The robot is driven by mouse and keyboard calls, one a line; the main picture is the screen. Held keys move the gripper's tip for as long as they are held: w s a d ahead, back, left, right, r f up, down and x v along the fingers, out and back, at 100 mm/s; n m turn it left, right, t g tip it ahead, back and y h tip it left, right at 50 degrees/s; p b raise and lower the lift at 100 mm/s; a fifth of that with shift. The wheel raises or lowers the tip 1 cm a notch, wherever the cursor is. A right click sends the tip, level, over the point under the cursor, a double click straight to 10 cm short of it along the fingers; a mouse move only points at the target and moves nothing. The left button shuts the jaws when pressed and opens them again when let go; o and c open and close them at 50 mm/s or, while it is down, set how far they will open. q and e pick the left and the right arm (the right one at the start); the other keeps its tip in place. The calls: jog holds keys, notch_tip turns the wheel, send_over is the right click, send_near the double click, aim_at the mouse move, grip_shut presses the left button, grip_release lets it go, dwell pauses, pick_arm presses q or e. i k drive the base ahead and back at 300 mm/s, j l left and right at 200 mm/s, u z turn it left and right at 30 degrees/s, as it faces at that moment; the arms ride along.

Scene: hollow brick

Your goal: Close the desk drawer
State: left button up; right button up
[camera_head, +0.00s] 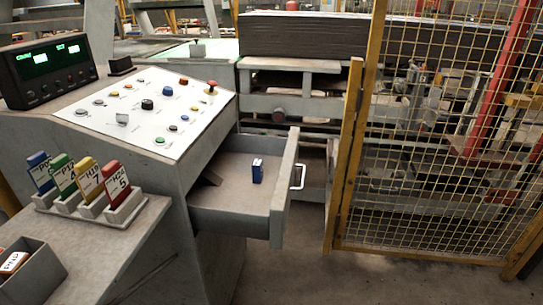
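The desk drawer (232,208) is grey and stands pulled out to the right from the side of the grey control desk (178,185). Its front panel (284,188) carries a pale bar handle (299,177) on the outer face. A small blue box (257,171) with a white part stands inside the drawer. Neither of my grippers is in view.
A yellow-framed mesh fence (350,160) stands just right of the drawer. The desk top holds a button panel (150,110), a display (48,70), a rack of coloured tags (90,205) and a grey bin (35,275). Concrete floor (320,280) is clear in front.

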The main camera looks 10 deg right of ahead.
aim_at(239, 207)
jog(key=i+l+z, duration=0.1)
jog(key=l, duration=0.2)
jog(key=i+l+z, duration=0.1)
jog(key=l, duration=0.25)
jog(key=i+l+u, duration=0.3)
jog(key=l+u, duration=0.15)
jog(key=u, duration=0.15)
jog(key=i+l, duration=0.05)
